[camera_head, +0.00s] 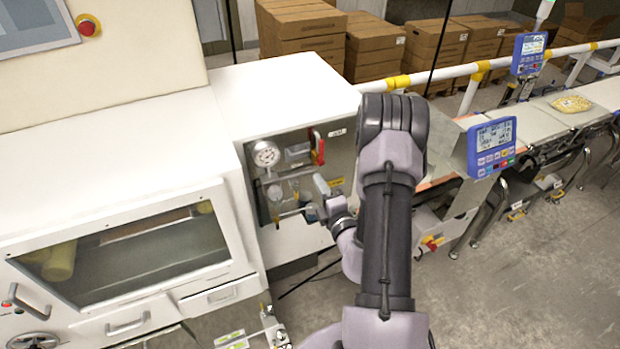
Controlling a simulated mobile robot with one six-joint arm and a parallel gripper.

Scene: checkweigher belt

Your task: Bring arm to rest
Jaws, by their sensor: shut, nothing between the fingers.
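My arm (388,230) reaches up from the bottom of the view and bends back down toward an open service panel (340,160) on the white machine. My gripper (310,208) is small in the view, in front of the lower right part of this panel. It is shut and holds nothing. A thin yellowish lever (290,213) shows just left of it; I cannot tell whether they touch. My forearm hides part of the belt line behind it.
The panel holds a round gauge (266,154) and a red handle (318,147). A white cabinet (110,160) with a window fills the left. A blue display (491,146) stands close to my arm's right. Grey floor (540,270) is clear at lower right.

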